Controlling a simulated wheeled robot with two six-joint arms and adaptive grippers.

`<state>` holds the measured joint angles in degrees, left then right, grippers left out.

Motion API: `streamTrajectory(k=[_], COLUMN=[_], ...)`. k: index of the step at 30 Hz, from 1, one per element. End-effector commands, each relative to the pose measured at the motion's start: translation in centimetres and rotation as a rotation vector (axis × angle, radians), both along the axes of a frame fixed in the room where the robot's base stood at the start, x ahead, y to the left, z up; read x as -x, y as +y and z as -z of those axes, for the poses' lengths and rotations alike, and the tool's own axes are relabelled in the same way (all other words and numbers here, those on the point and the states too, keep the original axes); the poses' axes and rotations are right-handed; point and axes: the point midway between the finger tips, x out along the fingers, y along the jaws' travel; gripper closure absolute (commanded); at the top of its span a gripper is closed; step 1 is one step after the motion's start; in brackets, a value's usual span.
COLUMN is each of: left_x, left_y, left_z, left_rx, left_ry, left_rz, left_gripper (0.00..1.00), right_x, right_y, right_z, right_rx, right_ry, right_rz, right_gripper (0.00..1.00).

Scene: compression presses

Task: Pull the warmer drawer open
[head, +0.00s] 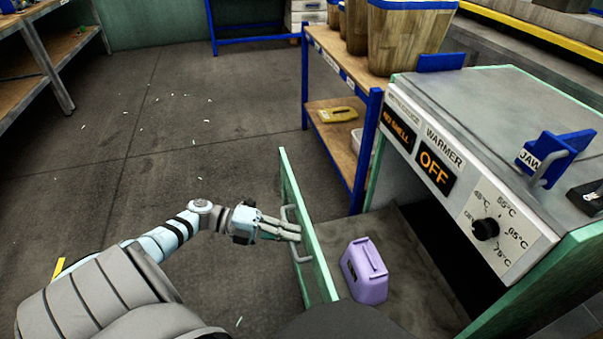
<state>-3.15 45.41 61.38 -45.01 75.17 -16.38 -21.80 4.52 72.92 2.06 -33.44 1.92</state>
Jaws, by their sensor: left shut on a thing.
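The warmer (480,110) is a grey and green cabinet at the right, with an OFF display and a temperature knob (486,229) on its front panel. Its drawer (405,240) is pulled out to the left, with its green front panel (310,235) standing well away from the cabinet. A lilac block-shaped thing with a handle (366,272) stands in the drawer. My left gripper (292,232) is shut on the grey drawer handle (294,248), on the outer side of the front panel. My right gripper is not in view.
A blue-framed shelf (372,150) with wooden bins (405,38) stands just behind the drawer. A blue holder marked JAW (548,158) sits on the warmer's top. The floor (170,130) to the left is mostly clear, with small pale scraps.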

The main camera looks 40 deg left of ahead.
Motion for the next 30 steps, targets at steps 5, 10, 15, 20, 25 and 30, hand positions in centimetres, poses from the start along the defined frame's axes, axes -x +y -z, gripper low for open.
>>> streamTrajectory(k=[5, 10, 15, 20, 25, 30], left_x=[-0.1, -0.2, -0.2, -0.1, 0.0, 0.8], left_y=[0.4, 0.3, 0.3, 0.3, 0.3, 1.6], left_z=[-0.2, -0.2, -0.3, -0.2, -0.2, -0.3], left_rx=[-0.002, -0.001, -0.001, 0.000, 0.000, -0.002], left_ry=[-0.005, -0.005, -0.005, -0.005, -0.004, 0.001], left_rz=[0.002, 0.006, 0.006, 0.006, 0.005, 0.004], left_gripper=[1.00, 1.00, 1.00, 0.82, 0.82, 0.82], right_x=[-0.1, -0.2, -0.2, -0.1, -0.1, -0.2], right_y=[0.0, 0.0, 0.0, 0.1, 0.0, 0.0], right_z=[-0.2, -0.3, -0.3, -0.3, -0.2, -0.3], right_rx=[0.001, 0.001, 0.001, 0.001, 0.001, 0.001], right_ry=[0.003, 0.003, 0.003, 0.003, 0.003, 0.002], right_rz=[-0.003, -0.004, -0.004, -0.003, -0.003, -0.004], right_gripper=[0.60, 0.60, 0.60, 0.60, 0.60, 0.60])
